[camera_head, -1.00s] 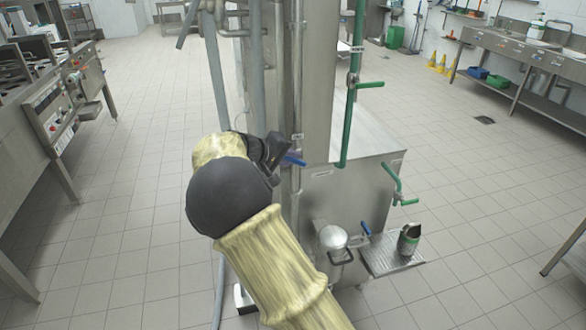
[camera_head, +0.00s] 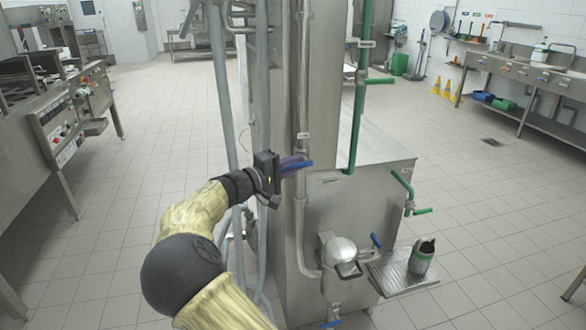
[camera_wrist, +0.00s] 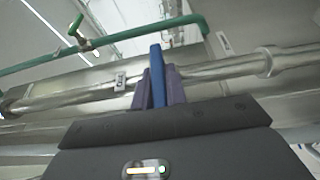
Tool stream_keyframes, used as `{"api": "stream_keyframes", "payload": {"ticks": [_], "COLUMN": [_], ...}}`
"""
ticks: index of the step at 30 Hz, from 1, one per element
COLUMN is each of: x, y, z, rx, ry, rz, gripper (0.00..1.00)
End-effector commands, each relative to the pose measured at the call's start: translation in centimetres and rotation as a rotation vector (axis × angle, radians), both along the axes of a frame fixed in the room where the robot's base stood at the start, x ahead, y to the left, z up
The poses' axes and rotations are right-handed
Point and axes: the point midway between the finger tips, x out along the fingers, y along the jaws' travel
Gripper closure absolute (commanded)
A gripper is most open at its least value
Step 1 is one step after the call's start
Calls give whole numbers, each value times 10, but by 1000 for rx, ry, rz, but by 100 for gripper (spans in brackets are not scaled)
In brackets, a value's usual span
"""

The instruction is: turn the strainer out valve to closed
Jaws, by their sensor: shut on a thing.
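A valve with a blue lever handle (camera_head: 298,168) sits on the vertical steel pipe of the machine, a little below a small tag (camera_head: 303,135). The tag is too small to read, so I cannot tell which valve it names. My gripper (camera_head: 287,163) is at the handle, coming from the left, with its fingers closed around the lever. In the wrist view the blue lever (camera_wrist: 157,75) stands between the two purple fingers of my gripper (camera_wrist: 158,88). The valve body is mostly hidden behind the fingers and the lever.
Green pipework with a green lever (camera_head: 378,81) runs up at the right of the column. Another green lever (camera_head: 422,211), a blue lever (camera_head: 376,241), a lidded steel vessel (camera_head: 340,252) and a cup (camera_head: 421,256) are lower right. Grey pipes stand close left of my gripper.

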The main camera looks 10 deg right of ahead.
Motion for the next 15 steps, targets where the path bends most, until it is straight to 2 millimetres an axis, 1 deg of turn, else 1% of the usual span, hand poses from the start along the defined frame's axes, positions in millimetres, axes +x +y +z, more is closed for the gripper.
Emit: {"api": "stream_keyframes", "payload": {"ticks": [9,10,12,13,15], "x": [0,0,0,0,0], "y": [0,0,0,0,0], "z": [-2,-2,-2,-1,-1], "rx": [-5,-5,-4,-4,-3], "ry": [4,5,5,5,4], "rz": [-1,-1,-1,-1,0], "gripper": [100,83,69,65,65]}}
